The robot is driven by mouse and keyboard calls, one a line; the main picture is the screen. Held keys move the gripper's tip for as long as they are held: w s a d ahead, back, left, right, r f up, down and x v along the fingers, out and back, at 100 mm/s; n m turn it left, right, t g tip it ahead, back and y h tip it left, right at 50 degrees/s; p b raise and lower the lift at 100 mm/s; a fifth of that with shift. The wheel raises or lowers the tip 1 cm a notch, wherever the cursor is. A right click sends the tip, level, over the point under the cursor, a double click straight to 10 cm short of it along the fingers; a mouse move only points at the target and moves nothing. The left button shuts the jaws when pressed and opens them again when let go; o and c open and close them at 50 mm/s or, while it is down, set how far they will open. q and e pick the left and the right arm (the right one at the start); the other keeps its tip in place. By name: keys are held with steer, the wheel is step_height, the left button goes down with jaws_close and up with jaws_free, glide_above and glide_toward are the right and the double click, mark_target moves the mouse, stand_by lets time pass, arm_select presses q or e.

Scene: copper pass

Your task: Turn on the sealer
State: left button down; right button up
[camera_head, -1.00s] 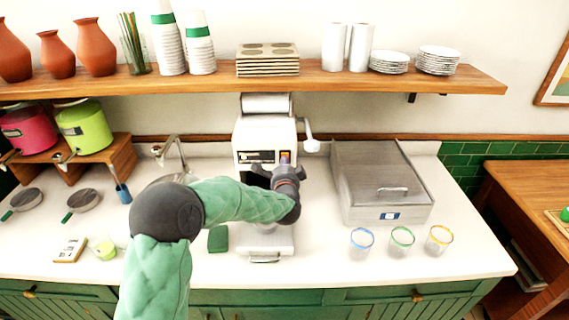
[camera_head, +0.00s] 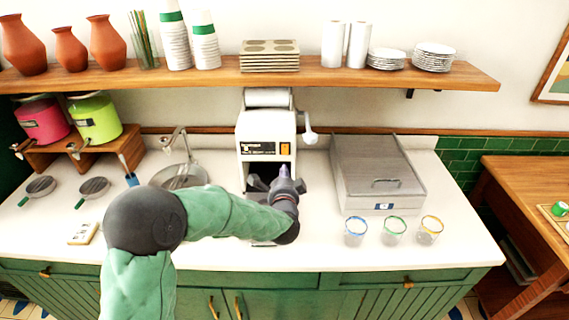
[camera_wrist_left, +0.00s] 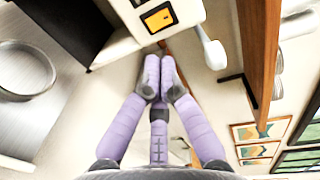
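The sealer (camera_head: 264,128) is a white machine at the back of the counter, with a dark front opening, a film roll on top and a white lever on its right side. Its orange switch (camera_head: 285,148) is at the right of a dark front panel; the switch also shows in the left wrist view (camera_wrist_left: 158,17). My left gripper (camera_head: 284,171) is just below the switch, apart from it in the picture. Its purple fingers are together and empty, pointing toward the sealer in the left wrist view (camera_wrist_left: 158,78). My arm hides the sealer's lower front. My right gripper is out of view.
A metal lidded box (camera_head: 375,170) stands right of the sealer, with several rimmed cups including a blue-rimmed one (camera_head: 355,231) in front. A sink (camera_head: 180,176) lies left. A wooden shelf (camera_head: 215,80) runs above the sealer.

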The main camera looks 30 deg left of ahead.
arm_select(q)
steer(key=shift+v, duration=1.2)
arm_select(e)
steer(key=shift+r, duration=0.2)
arm_select(q)
steer(key=shift+f, duration=0.15)
